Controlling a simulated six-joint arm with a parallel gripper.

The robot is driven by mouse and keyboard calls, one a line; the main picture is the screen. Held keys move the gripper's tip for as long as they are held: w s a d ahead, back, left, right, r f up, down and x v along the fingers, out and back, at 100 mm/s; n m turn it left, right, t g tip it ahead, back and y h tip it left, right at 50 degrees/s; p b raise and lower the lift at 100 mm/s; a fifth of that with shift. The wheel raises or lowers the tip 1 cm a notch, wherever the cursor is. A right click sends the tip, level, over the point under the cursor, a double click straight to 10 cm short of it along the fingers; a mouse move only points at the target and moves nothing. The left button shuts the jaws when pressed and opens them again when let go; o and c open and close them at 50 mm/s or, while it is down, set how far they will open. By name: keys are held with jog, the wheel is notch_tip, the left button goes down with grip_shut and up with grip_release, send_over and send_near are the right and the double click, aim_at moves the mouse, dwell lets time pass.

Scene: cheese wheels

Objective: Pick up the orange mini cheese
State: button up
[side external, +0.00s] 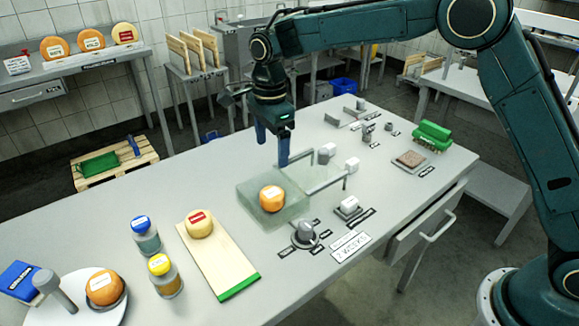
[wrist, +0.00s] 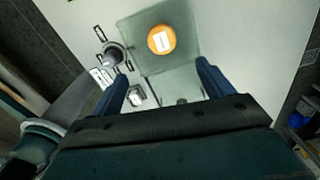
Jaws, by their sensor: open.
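An orange mini cheese (side external: 271,198) with a white label sits on a greenish glassy slab on the table. In the wrist view the orange cheese (wrist: 161,39) lies ahead of the fingertips, between their lines. My gripper (side external: 272,148) is open and empty, above and behind the slab in the side view. Its two blue fingers also show in the wrist view (wrist: 162,75), spread apart with nothing between them. Another orange cheese (side external: 104,287) sits on a white round plate at the front left.
The glassy slab (side external: 247,203) has a metal bar frame (side external: 318,184) beside it. A pale yellow cheese (side external: 199,224) sits on a wooden board (side external: 222,262). Two jars (side external: 164,275) stand left of the board. A knob (side external: 305,232) and small labelled blocks lie right of the slab.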

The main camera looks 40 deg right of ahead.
aim_at(272, 192)
jog(key=shift+w+a+f, duration=0.15)
jog(key=shift+f, duration=2.25)
jog(key=shift+w+a+f, duration=0.1)
jog(key=shift+w+f, duration=0.05)
jog(key=shift+f, duration=2.25)
jog(key=shift+f, duration=0.1)
jog(key=shift+d+f, duration=0.15)
jog(key=shift+f, duration=2.35)
jog(key=c, duration=1.1)
